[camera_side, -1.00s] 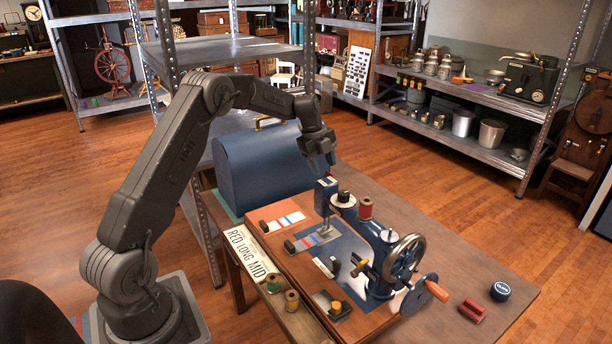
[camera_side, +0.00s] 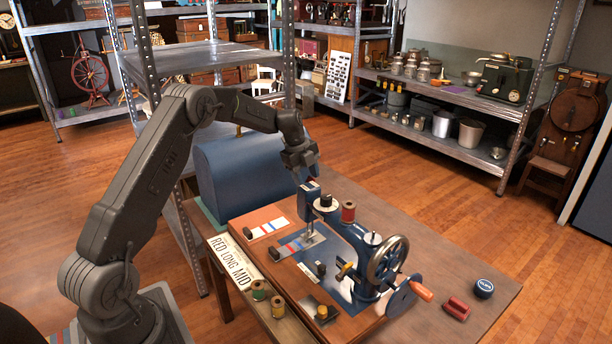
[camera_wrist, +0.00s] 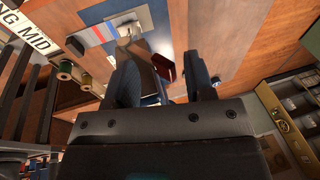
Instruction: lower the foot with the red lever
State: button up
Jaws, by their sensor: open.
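The blue sewing machine (camera_side: 355,240) stands on a wooden base on the table. Its head (camera_side: 309,200) is at the left end, above a metal plate. My gripper (camera_side: 303,172) is just above this head, pointing down. In the wrist view the two dark fingers of my gripper (camera_wrist: 163,68) are apart, with a dark red piece (camera_wrist: 163,67), which looks like the red lever, showing in the gap. I cannot tell whether either finger touches it. The silver foot area (camera_wrist: 126,30) shows beyond the fingers. The foot's exact height is too small to tell.
A blue rounded case (camera_side: 235,180) stands behind and left of the machine. A sign reading "RED LONG MID" (camera_side: 232,262), thread spools (camera_side: 258,290) and small dark blocks lie nearby. The handwheel (camera_side: 388,260) is on the right. The table's right side is mostly clear.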

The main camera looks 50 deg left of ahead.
jog(key=shift+s+r, duration=0.25)
jog(key=shift+s, duration=0.6)
jog(key=shift+s+r, duration=0.25)
jog(key=shift+s, duration=0.65)
jog(key=shift+s+f, duration=0.25)
jog(key=shift+s, duration=0.45)
jog(key=shift+s+f, duration=0.3)
jog(key=shift+s, duration=0.4)
jog(key=shift+s+f, duration=0.25)
jog(key=shift+s, duration=0.45)
jog(key=shift+w+r, duration=0.1)
jog(key=shift+w, duration=0.05)
jog(key=shift+w+r, duration=0.15)
jog(key=shift+w, duration=0.05)
